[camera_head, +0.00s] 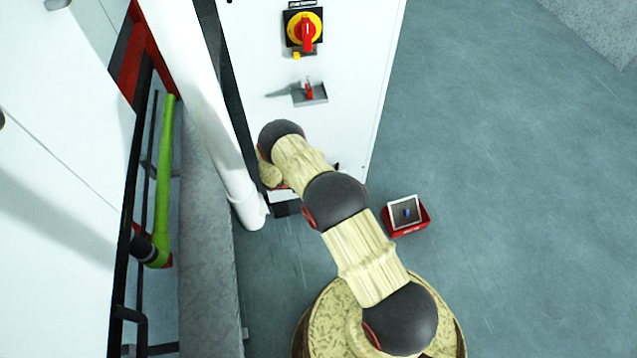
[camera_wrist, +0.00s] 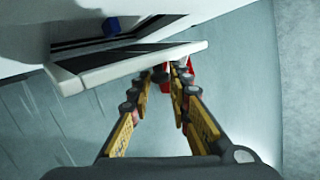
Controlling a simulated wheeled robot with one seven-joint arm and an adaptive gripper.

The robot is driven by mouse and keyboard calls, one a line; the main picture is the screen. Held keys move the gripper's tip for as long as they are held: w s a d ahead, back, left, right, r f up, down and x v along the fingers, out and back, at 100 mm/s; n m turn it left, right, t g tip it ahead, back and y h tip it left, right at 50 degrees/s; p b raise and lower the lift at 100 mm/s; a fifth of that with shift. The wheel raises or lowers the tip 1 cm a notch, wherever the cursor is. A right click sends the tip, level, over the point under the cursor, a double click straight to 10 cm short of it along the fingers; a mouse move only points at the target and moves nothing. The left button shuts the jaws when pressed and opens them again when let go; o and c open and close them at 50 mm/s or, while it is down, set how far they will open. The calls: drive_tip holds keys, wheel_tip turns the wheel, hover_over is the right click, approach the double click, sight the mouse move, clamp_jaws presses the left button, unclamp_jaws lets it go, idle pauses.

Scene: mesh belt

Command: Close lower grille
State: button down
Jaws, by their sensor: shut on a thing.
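The lower grille (camera_wrist: 125,64) shows in the wrist view as a white-framed flap with a dark inside. It stands out at an angle from the white cabinet, with a dark opening behind it. My gripper (camera_wrist: 169,74) has its two yellow fingers converging at the grille's outer edge, right of its middle, and is shut on it. The exact contact is small and partly hidden by the fingertips. In the head view, part of the grille (camera_head: 281,196) shows low on the cabinet beside my arm, which hides the rest and my fingertips.
The white cabinet (camera_head: 335,110) carries a red and yellow switch (camera_head: 305,29) and a small latch handle (camera_head: 310,92). A red tray (camera_head: 407,229) with a tablet is on the floor at right. A white pipe (camera_head: 190,70) runs at left.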

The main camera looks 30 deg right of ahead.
drive_tip(key=shift+s+f, duration=0.3)
drive_tip(key=shift+s, duration=0.05)
drive_tip(key=c, duration=2)
unclamp_jaws()
drive_tip(key=shift+o, duration=1.7)
drive_tip(key=shift+w+d, duration=0.1)
drive_tip(key=shift+w, duration=0.05)
drive_tip(key=shift+r, duration=0.1)
drive_tip(key=v, duration=1.2)
drive_tip(key=shift+w, duration=0.1)
